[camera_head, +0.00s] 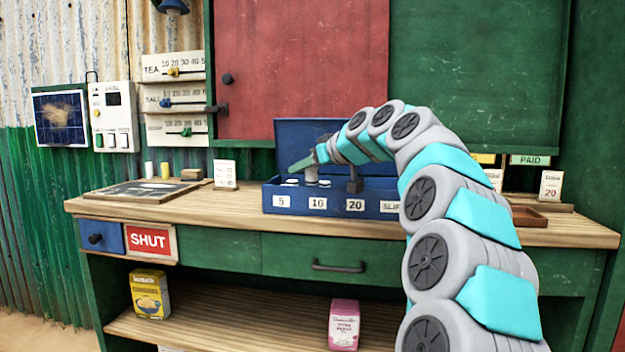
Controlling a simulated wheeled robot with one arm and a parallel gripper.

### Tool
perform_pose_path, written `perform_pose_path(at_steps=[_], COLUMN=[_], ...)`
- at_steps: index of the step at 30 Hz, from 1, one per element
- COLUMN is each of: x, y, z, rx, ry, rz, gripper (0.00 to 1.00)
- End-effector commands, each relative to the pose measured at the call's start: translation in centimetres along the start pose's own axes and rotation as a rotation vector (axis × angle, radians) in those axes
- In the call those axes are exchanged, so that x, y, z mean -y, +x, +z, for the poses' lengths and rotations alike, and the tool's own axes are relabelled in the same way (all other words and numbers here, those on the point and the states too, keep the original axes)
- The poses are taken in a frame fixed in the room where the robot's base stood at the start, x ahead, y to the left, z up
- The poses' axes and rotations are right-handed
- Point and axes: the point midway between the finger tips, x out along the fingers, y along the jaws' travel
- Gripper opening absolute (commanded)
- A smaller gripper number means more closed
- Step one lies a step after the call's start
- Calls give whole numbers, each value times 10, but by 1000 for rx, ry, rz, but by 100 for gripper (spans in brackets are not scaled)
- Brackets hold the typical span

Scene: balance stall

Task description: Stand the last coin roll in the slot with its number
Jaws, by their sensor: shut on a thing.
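A blue cash box (334,203) stands open on the counter, its lid raised behind. Its front carries labels 5, 10, 20 and a partly hidden one starting "SLI". My gripper (308,166) reaches in from the right, above the box's left part. It is shut on a pale coin roll (311,175), which looks upright over the compartment labelled 10. The roll's lower end is hidden by the box front, so I cannot tell if it touches the bottom. White roll tops (291,182) show behind label 5, and another (325,183) shows right of the held roll.
A dark upright piece (355,180) stands in the box behind label 20. The front counter strip is clear.

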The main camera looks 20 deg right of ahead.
Motion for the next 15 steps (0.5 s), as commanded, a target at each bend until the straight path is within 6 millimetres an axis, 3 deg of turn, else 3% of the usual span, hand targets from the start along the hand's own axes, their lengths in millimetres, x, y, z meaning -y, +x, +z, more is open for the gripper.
perform_pose_path(at_steps=[7, 15], x=[-32, -43], y=[14, 19], z=[-5, -4], rx=[-2, -1], ry=[-1, -1], rz=[4, -1], gripper=[0, 0])
